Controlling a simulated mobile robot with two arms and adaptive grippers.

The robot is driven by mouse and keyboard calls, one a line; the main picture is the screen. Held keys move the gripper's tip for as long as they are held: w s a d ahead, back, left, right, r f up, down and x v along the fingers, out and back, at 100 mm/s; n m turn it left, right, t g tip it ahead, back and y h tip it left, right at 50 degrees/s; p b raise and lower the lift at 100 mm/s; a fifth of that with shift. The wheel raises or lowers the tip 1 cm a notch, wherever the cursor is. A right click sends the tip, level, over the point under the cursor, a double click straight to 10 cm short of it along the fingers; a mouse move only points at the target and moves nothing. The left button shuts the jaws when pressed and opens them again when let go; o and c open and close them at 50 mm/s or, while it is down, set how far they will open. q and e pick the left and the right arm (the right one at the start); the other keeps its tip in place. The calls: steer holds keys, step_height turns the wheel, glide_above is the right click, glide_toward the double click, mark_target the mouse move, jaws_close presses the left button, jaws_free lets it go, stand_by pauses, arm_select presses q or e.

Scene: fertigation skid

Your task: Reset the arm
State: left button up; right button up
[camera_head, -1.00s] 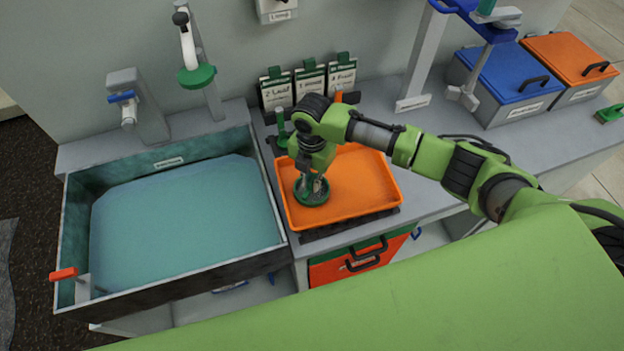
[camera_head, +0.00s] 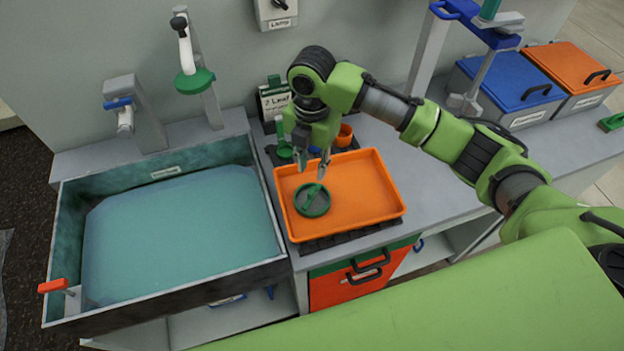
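My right arm comes in from the right. My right gripper (camera_head: 311,171) points down above the back left part of the orange tray (camera_head: 369,190). Its two fingers are apart with nothing seen between them, so it is open. My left gripper is not in view.
A water-filled basin (camera_head: 180,235) with a red-handled lever (camera_head: 56,286) stands at the left. A small orange cup (camera_head: 344,136) and a green-handled tool (camera_head: 283,147) stand behind the tray. Blue-lidded (camera_head: 510,80) and orange-lidded (camera_head: 570,68) bins stand at back right.

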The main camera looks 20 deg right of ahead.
steer(key=shift+r, duration=0.75)
